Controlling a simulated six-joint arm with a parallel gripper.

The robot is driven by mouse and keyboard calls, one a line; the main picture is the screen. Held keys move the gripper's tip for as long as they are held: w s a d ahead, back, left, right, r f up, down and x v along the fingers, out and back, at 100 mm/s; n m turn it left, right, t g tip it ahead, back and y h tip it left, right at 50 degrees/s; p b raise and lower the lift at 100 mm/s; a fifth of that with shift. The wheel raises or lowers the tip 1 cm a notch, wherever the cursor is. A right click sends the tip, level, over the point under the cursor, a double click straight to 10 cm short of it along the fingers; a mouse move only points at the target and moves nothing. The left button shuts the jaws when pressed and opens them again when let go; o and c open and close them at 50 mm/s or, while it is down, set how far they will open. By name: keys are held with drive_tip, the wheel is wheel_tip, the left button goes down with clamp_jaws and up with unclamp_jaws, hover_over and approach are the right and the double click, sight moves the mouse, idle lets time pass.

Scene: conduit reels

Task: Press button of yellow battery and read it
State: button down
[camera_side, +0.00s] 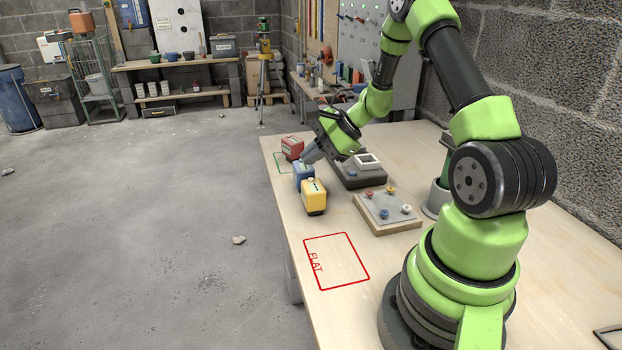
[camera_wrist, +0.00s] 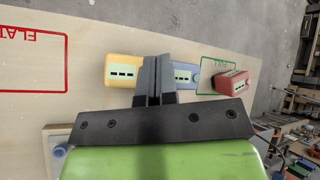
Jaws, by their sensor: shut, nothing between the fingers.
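The yellow battery (camera_side: 314,198) stands upright on the bench near its left edge, in front of the blue battery (camera_side: 303,174). In the wrist view the yellow battery (camera_wrist: 123,62) shows a pale panel with small dark marks; I see no lit light on it. The blue battery (camera_wrist: 183,67) is partly hidden by my fingers. The red battery (camera_side: 292,147) stands farthest back; it also shows in the wrist view (camera_wrist: 233,81). My gripper (camera_side: 307,157) is shut and empty, close to the blue battery's top. In the wrist view my gripper (camera_wrist: 155,62) lies between yellow and blue; contact cannot be told.
A red-outlined zone marked FLAT (camera_side: 336,262) lies empty at the front. A green-outlined zone (camera_side: 279,161) is by the red battery. A dark box with a white frame (camera_side: 358,172) and a board with coloured knobs (camera_side: 375,211) stand to the right.

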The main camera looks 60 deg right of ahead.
sight(312, 180)
drive_tip(key=shift+f, duration=1.05)
drive_tip(key=shift+f, duration=0.15)
idle(1.2)
drive_tip(key=shift+f, duration=0.25)
drive_tip(key=shift+f, duration=0.4)
idle(0.5)
idle(0.4)
drive_tip(key=shift+r, duration=0.8)
drive_tip(key=shift+r, duration=2.55)
